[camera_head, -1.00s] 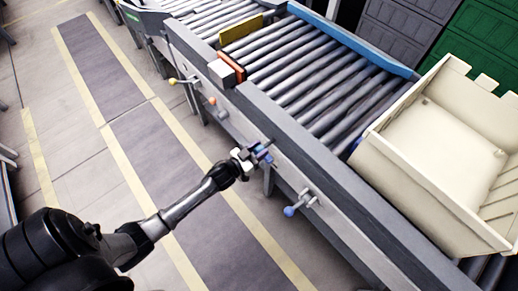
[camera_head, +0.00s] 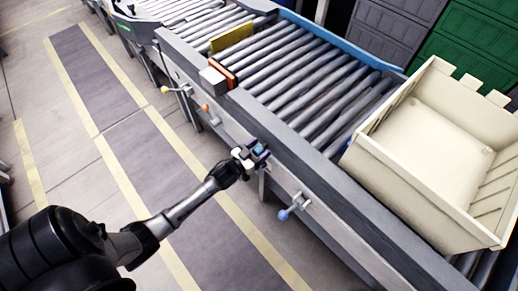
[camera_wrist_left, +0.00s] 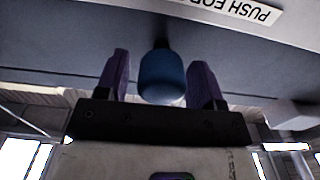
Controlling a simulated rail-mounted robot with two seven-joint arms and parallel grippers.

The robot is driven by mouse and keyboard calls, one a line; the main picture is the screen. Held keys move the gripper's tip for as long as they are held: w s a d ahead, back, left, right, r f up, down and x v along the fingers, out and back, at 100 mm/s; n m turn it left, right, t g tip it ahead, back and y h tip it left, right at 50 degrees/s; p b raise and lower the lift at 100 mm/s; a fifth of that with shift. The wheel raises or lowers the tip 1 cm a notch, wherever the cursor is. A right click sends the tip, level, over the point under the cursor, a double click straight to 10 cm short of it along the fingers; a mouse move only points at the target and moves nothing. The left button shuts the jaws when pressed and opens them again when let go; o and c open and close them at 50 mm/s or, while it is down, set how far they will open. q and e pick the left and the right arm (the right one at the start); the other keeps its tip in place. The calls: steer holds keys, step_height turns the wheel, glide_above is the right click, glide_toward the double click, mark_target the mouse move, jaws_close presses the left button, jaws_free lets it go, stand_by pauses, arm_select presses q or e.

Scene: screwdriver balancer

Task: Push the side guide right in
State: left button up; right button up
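The side guide appears to be the long blue rail (camera_head: 335,40) along the far side of the roller conveyor. My left gripper (camera_head: 259,152) is at the conveyor's near side wall. In the left wrist view a blue rounded knob (camera_wrist_left: 162,76) sits between its two purple fingers (camera_wrist_left: 160,88). The fingers are apart, with a narrow gap at the knob's left; contact on the right is unclear. In the head view the gripper mostly hides this knob. My right gripper is not in view.
A cream crate (camera_head: 425,135) stands on the rollers at the right. A blue-ball lever (camera_head: 284,213) sticks out below my gripper, and yellow (camera_head: 165,90) and orange (camera_head: 205,107) knobs farther up the side. The floor beside the conveyor is clear.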

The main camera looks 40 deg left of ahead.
arm_select(q)
steer(key=shift+s, duration=0.1)
steer(key=shift+s, duration=0.3)
steer(key=s+p, duration=0.2)
steer(key=s, duration=1.1)
steer(key=shift+a+p, duration=0.35)
steer(key=shift+s, duration=0.1)
